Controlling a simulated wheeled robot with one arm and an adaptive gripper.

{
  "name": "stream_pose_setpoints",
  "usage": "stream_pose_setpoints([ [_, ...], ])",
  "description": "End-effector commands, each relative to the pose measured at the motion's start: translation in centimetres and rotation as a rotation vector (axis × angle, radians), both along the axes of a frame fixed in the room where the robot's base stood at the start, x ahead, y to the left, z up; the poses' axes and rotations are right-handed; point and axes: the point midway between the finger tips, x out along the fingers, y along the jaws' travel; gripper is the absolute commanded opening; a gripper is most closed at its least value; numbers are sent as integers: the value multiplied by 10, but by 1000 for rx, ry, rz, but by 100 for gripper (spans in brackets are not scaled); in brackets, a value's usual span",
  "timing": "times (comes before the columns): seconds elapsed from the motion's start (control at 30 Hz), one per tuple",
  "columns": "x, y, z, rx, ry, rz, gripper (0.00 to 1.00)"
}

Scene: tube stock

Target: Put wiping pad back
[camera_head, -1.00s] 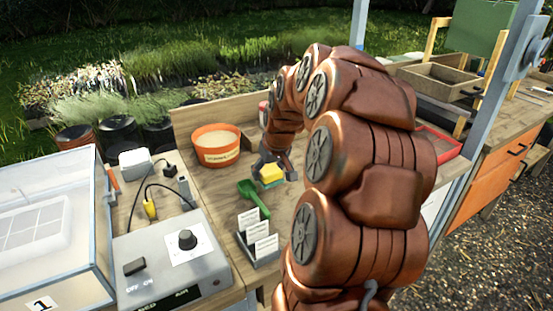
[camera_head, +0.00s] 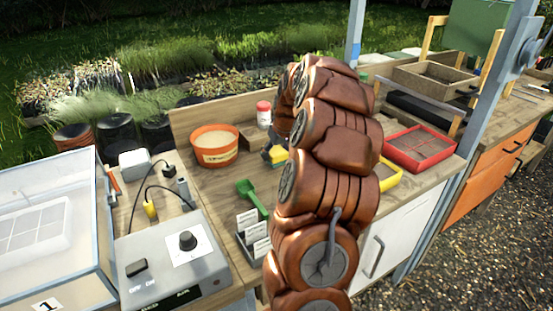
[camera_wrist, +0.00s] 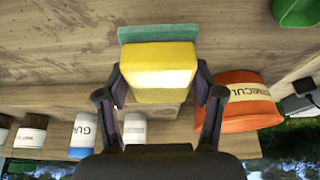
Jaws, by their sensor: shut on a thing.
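The wiping pad, a yellow block with a green layer, shows in the head view (camera_head: 279,155), partly hidden by my arm. It fills the middle of the wrist view (camera_wrist: 158,68), the green layer on its far side. My gripper (camera_wrist: 160,82) is shut on it, one finger on each side of the yellow part. In the head view my gripper (camera_head: 272,153) is near the back of the wooden bench (camera_head: 215,185). I cannot tell whether the pad touches the bench.
An orange pot (camera_head: 214,147) stands left of the pad, a red-capped white bottle (camera_head: 263,115) behind it. Red (camera_head: 418,148) and yellow (camera_head: 388,176) trays are on the right. Bare wood lies between pot and scoop.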

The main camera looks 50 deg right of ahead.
Motion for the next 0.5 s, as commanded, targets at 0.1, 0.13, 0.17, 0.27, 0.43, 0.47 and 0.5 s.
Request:
stream_pose_setpoints([
  [0.1,1,-2,0,0,0,0,29],
  [0.13,2,-3,0,0,-1,0,29],
  [0.17,3,-4,0,0,0,0,29],
  [0.27,2,-5,-6,1,2,0,29],
  [0.43,2,-4,-24,3,3,0,29],
  [0.47,2,-4,-28,5,4,0,29],
  [0.5,2,-4,-32,5,4,0,29],
])
